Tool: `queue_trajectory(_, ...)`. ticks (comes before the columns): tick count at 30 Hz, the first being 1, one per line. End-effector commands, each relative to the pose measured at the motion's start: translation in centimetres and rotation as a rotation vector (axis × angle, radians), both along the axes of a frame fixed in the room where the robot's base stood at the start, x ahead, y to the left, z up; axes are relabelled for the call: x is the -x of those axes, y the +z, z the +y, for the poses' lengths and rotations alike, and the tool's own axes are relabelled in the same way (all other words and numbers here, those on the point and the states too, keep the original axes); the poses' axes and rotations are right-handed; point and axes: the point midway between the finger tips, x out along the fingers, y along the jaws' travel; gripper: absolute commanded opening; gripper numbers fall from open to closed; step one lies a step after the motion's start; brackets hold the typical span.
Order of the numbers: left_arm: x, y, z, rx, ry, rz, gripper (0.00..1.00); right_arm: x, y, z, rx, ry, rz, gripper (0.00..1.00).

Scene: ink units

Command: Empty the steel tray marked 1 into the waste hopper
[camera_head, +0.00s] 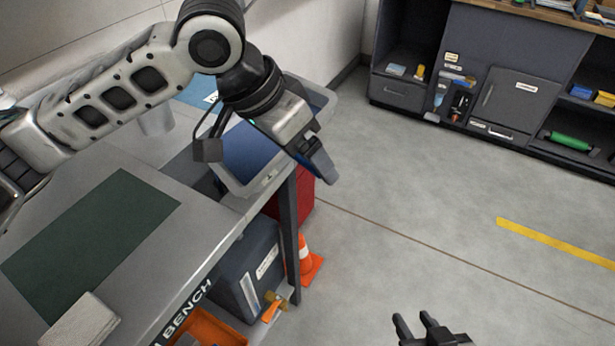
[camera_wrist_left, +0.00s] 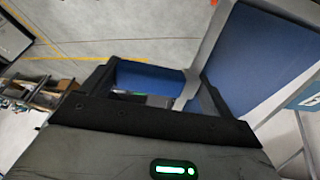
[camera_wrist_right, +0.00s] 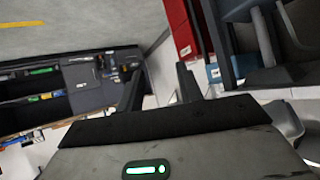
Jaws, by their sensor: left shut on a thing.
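The light grey steel tray (camera_head: 262,186) is at the far end of the bench, with a blue inside and a small mark like a 1 on its near rim. The left wrist view shows its rim (camera_wrist_left: 212,38) and blue inside. My left gripper (camera_head: 318,163) is shut on the tray's right side; its fingers partly hide the grip. Whether the tray rests on the bench I cannot tell. My right gripper (camera_head: 417,322) is open and empty over the floor, low in the head view. I cannot identify the waste hopper for sure.
A red box (camera_head: 304,198) stands beyond the bench leg. A dark bin (camera_head: 246,262), an orange cone (camera_head: 306,262) and an orange crate (camera_head: 213,328) are below the bench top. A green mat (camera_head: 95,238) lies on it. Dark cabinets (camera_head: 515,100) line the back. The floor at right is clear.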

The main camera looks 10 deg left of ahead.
Motion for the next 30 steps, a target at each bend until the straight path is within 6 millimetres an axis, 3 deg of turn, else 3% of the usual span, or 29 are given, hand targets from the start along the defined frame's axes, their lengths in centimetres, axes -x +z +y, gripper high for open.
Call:
queue_trajectory(1, 0.1, -0.5, 0.3, 0.023, 0.001, -0.019, 0.64, -0.1, -1.1, 0.1, -0.017, -0.006, -0.008, 0.36)
queue_trajectory(4, 0.3, 0.3, 0.7, 0.074, 0.000, -0.049, 0.64, -0.3, -1.7, 0.4, -0.050, -0.015, -0.021, 0.36)
queue_trajectory(6, 0.6, 1.7, 1.1, 0.109, 0.002, -0.061, 0.64, -0.3, -0.4, 0.3, -0.042, -0.013, -0.018, 0.36)
queue_trajectory(11, 1.1, 2.8, 1.9, 0.190, 0.002, -0.109, 0.64, -0.3, -0.3, 0.3, -0.035, -0.013, -0.016, 0.36)
queue_trajectory(30, 3.2, 4.9, 5.6, 0.490, 0.001, -0.284, 0.64, -0.7, -2.0, 0.7, -0.079, -0.021, -0.038, 0.36)
